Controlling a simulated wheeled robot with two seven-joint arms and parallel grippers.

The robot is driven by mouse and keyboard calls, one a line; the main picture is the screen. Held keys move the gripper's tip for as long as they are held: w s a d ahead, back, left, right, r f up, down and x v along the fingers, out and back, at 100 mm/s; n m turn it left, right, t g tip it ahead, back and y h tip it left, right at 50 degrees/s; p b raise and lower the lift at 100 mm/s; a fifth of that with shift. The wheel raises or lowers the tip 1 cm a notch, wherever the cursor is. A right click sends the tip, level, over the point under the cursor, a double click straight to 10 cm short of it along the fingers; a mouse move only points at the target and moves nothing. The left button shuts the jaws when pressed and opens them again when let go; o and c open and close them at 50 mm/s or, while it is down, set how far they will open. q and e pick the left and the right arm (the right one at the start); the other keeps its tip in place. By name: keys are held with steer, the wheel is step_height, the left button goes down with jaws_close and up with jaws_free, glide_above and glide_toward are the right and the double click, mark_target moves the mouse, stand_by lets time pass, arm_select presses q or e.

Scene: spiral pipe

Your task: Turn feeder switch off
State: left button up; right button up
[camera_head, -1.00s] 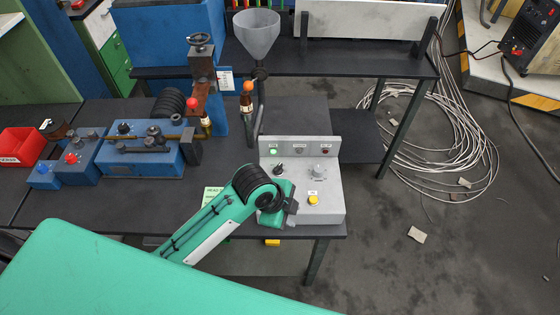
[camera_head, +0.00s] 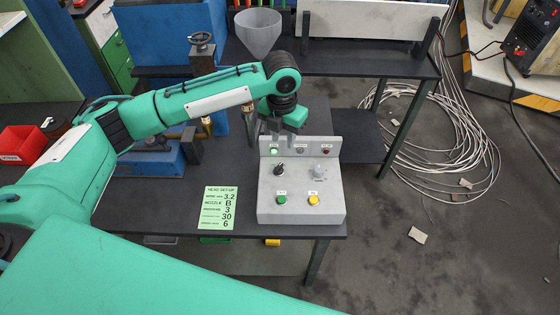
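A grey control box (camera_head: 301,214) stands at the front right of the dark bench. Its top has a black knob (camera_head: 280,169) at left, a pale grey knob (camera_head: 319,171) at right, a green button (camera_head: 282,200) and a yellow button (camera_head: 313,200). The small labels are unreadable, so I cannot tell which control is the feeder switch. My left gripper (camera_head: 279,130) hangs at the box's upright back panel, behind the black knob and apart from it. Its fingers are small and dark, so its opening is unclear. My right gripper is out of view.
The back panel has a green lamp (camera_head: 274,151), a pale one and a red one (camera_head: 326,151). A green set-up card (camera_head: 215,208) lies left of the box. A funnel (camera_head: 258,32) stands behind my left arm. Coiled cable (camera_head: 445,150) lies on the floor at right.

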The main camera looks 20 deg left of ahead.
mark_target(279, 165)
arm_select(q)
steer(key=shift+m, duration=0.4)
steer(key=f+p, duration=0.1)
steer(key=f, duration=0.3)
steer(key=f+p, duration=0.1)
steer(key=f, duration=0.3)
steer(key=a+f+p, duration=0.1)
steer(key=f, duration=0.3)
steer(key=shift+w+a+f, duration=0.1)
steer(key=shift+w+f, duration=0.2)
steer(key=shift+w, duration=0.1)
steer(key=shift+c, duration=0.4)
jaws_close()
